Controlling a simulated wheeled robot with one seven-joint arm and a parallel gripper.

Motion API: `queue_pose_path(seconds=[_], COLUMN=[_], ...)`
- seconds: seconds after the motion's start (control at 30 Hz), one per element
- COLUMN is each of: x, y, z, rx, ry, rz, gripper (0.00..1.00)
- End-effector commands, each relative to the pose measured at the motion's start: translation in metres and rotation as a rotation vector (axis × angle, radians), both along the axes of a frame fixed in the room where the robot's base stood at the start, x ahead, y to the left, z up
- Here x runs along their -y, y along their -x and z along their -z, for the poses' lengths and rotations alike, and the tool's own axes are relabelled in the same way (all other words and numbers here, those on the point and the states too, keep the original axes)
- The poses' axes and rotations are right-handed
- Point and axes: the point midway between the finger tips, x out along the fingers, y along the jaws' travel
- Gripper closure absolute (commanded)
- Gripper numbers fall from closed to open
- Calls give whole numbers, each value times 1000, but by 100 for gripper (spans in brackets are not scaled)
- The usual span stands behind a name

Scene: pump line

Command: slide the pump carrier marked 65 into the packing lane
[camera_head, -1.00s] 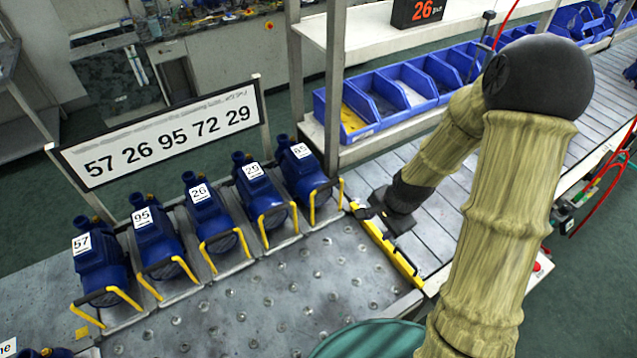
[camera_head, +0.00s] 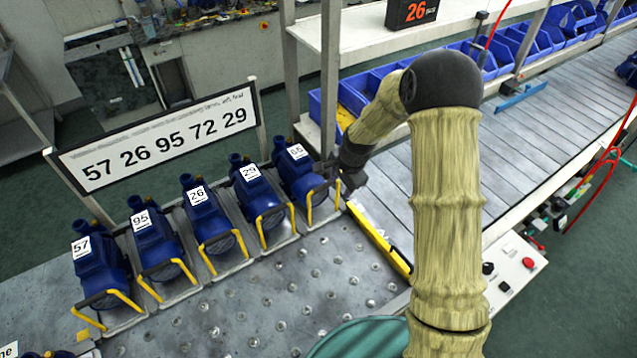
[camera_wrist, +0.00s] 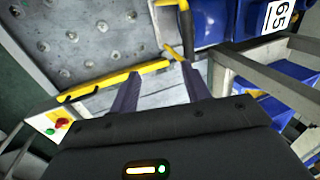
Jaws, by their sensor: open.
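The pump carrier marked 65 (camera_head: 299,178) is a blue pump on a grey base with a black-and-yellow handle, upright at the right end of the row. Its label (camera_wrist: 278,16) reads 65 in the wrist view. My gripper (camera_head: 350,180) is just right of this carrier in the head view, its fingers mostly hidden. In the wrist view my gripper (camera_wrist: 160,88) is open and empty. The carrier's handle (camera_wrist: 187,32) lies just beyond the fingertips, apart from them as far as I can see. I cannot tell which surface is the packing lane.
Carriers marked 57 (camera_head: 100,270), 95 (camera_head: 155,243), 26 (camera_head: 208,213) and 29 (camera_head: 256,190) stand left of it. A yellow bar (camera_head: 378,240) edges the studded table (camera_head: 270,305), whose middle is clear. A shelf post (camera_head: 330,80) stands close behind my gripper. A slatted conveyor (camera_head: 480,150) runs right.

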Motion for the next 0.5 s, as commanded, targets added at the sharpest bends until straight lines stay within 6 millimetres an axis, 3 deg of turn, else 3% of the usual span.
queue_pose_path(seconds=[0.47,0.5], x=[-38,-36], y=[-58,-56], z=[-1,10], rx=[1,-3], ry=[0,1], rz=[2,2], gripper=[53,53])
